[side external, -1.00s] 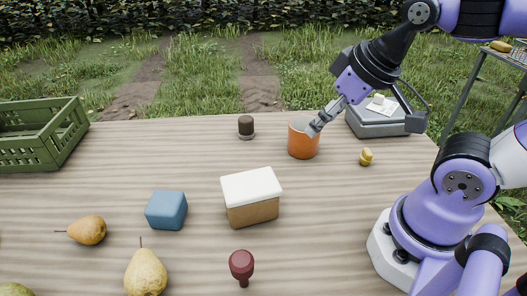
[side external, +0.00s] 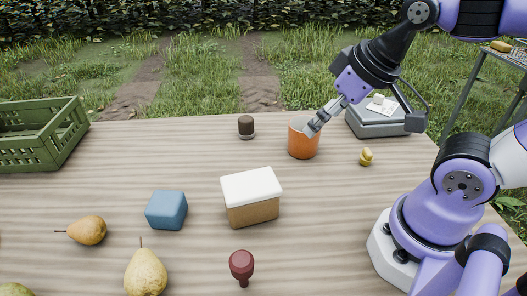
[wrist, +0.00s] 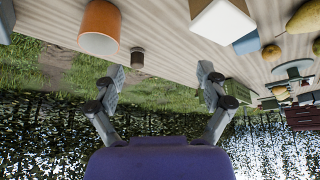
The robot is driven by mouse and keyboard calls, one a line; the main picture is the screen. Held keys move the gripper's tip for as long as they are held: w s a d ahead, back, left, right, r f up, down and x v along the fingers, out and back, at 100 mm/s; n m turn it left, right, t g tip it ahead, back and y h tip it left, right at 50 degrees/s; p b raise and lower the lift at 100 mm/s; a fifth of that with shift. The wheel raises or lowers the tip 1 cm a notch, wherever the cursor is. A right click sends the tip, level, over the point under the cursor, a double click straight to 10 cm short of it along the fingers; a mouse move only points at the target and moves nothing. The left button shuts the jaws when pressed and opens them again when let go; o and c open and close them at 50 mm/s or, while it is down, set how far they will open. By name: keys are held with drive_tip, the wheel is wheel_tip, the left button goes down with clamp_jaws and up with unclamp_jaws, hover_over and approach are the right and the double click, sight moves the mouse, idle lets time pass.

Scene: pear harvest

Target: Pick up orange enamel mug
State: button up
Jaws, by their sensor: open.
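The orange enamel mug (side external: 303,142) stands upright on the wooden table, towards its back right. In the side view my gripper (side external: 313,128) is at the mug's right rim, with the fingers overlapping the rim in the picture. I cannot tell whether they touch it. In the wrist view, which is upside down, my gripper (wrist: 161,78) has its two fingers spread apart with nothing between them. There the mug (wrist: 100,27) shows at the upper left, outside the fingers.
A small dark-topped jar (side external: 246,126) stands left of the mug. A yellow object (side external: 366,157) lies right, and a grey case (side external: 375,122) sits behind it. A white-topped box (side external: 250,200), blue block (side external: 166,210), dark red stamp-like object (side external: 241,265), pears (side external: 146,272) and green crate (side external: 40,137) are nearer or left.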

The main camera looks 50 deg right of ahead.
idle(0.4)
drive_tip(key=m+g, duration=0.3)
drive_tip(key=g, duration=0.3)
hover_over(303, 126)
drive_tip(key=s+a, duration=0.2)
drive_tip(key=a, duration=0.1)
wheel_tip(303, 126, down, 3)
drive_tip(key=f, duration=1)
drive_tip(key=shift+w+d, duration=0.15)
drive_tip(key=shift+w, duration=0.05)
drive_tip(key=c, duration=0.9)
